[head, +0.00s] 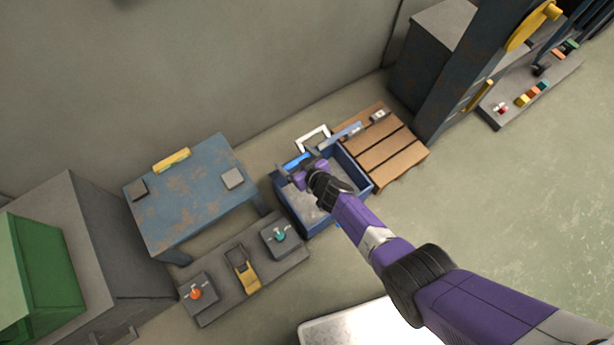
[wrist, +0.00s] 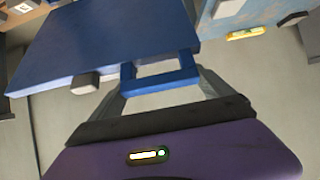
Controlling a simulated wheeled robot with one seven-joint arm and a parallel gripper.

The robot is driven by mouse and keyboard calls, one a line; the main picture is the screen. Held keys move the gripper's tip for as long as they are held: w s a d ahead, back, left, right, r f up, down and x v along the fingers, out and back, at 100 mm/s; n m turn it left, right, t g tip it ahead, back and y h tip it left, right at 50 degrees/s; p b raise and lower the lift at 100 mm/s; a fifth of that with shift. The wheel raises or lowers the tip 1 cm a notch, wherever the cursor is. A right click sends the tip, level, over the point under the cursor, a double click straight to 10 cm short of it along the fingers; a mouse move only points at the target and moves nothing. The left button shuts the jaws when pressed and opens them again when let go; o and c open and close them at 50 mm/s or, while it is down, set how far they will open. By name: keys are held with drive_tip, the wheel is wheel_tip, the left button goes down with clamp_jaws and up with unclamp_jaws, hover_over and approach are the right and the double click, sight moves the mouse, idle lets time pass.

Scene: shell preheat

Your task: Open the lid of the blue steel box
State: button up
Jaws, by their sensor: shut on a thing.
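The blue steel box (head: 361,178) stands on the floor in the middle of the head view, its grey inside partly showing. Its lid is raised, seen nearly edge-on as a bright blue strip (head: 298,160) at the back of the box. In the wrist view the lid is a broad blue panel (wrist: 110,45) with a blue loop handle (wrist: 160,84). My gripper (head: 308,174) is over the box at the lid; in the wrist view its fingers (wrist: 160,95) are shut on the handle. My arm hides part of the box.
A wooden pallet (head: 385,152) lies right of the box, close to it. A rusty blue table (head: 190,205) stands to the left. A grey panel (head: 215,308) with knobs is at the front left. A pale frame (head: 313,138) is behind the box. Open floor lies to the right.

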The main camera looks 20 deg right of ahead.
drive_tip(key=w+a+r+b, duration=0.1)
drive_tip(key=w+a+r, duration=0.1)
drive_tip(key=w, duration=0.5)
drive_tip(key=shift+a, duration=0.15)
drive_tip(key=shift+f, duration=0.1)
drive_tip(key=o, duration=1.8)
drive_tip(key=shift+s, duration=0.1)
drive_tip(key=p+v, duration=0.6)
drive_tip(key=shift+r, duration=0.25)
drive_tip(key=shift+s+d+r+p, duration=0.25)
drive_tip(key=shift+s+p, duration=0.4)
drive_tip(key=shift+p, duration=0.05)
